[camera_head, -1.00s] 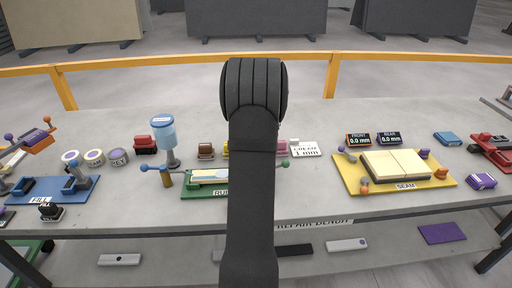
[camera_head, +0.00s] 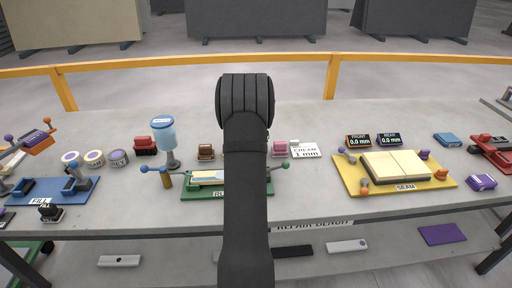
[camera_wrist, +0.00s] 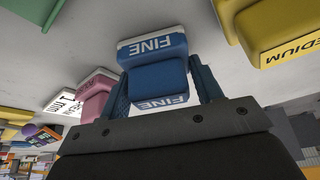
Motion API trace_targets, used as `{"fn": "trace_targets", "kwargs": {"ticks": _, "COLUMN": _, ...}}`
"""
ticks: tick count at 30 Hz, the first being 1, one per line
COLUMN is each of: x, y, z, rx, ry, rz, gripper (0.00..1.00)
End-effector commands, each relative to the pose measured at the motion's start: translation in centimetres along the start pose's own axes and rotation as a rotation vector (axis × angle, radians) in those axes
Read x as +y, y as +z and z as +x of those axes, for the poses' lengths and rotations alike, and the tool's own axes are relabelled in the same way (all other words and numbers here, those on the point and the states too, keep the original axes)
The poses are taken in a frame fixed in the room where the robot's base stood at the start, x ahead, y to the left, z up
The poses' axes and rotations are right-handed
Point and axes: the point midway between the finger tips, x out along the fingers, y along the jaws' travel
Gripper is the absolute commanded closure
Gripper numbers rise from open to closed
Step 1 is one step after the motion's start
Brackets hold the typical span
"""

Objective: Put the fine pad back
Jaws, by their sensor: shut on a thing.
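The fine pad (camera_wrist: 160,80) is a blue block lettered FINE, with a paler edge, in the middle of the wrist view. My gripper (camera_wrist: 163,92) is shut on it, one finger on each side. I cannot tell whether the pad touches the grey bench top (camera_wrist: 190,22). In the head view my arm hides the pad and the gripper. The yellow pad lettered MEDIUM (camera_wrist: 282,32) is to the right in the wrist view. The pink pad (camera_wrist: 95,92) is to the left; it also shows in the head view (camera_head: 279,149).
A white CREAM 1 mm card (camera_head: 304,150) lies beside the pink pad. A brown pad (camera_head: 206,152) and a blue-topped dispenser (camera_head: 164,135) stand left of my arm. A green board (camera_head: 196,194) lies in front, partly hidden. The yellow SEAM board (camera_head: 350,181) is at right.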

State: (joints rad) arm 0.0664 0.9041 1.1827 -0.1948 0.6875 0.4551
Motion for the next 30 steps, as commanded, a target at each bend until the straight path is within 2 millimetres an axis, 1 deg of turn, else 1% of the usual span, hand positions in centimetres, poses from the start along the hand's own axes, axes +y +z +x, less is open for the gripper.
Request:
{"fn": "trace_targets", "kwargs": {"ticks": 1, "x": 0.0, "y": 0.1, "z": 0.2, "rx": -0.001, "ry": 0.0, "rz": 0.0, "gripper": 0.65}}
{"fn": "trace_targets", "kwargs": {"ticks": 2, "x": 0.0, "y": 0.1, "z": 0.1, "rx": -0.001, "ry": 0.0, "rz": 0.0, "gripper": 0.35}}
{"fn": "trace_targets", "kwargs": {"ticks": 4, "x": 0.0, "y": 0.1, "z": 0.1, "rx": -0.001, "ry": 0.0, "rz": 0.0, "gripper": 0.21}}
{"fn": "trace_targets", "kwargs": {"ticks": 5, "x": 0.0, "y": 0.1, "z": 0.1, "rx": -0.001, "ry": 0.0, "rz": 0.0, "gripper": 0.19}}
{"fn": "trace_targets", "kwargs": {"ticks": 13, "x": 0.0, "y": 0.0, "z": 0.0, "rx": 0.0, "ry": 0.0, "rz": 0.0, "gripper": 0.19}}
{"fn": "trace_targets", "kwargs": {"ticks": 17, "x": 0.0, "y": -0.1, "z": -0.9, "rx": 0.001, "ry": 0.0, "rz": 0.0, "gripper": 0.19}}
{"fn": "trace_targets", "kwargs": {"ticks": 20, "x": 0.0, "y": -0.2, "z": -2.4, "rx": 0.002, "ry": -0.001, "rz": 0.0, "gripper": 0.19}}
{"fn": "trace_targets", "kwargs": {"ticks": 30, "x": -0.1, "y": -0.1, "z": -9.2, "rx": 0.002, "ry": -0.001, "rz": 0.0, "gripper": 0.19}}
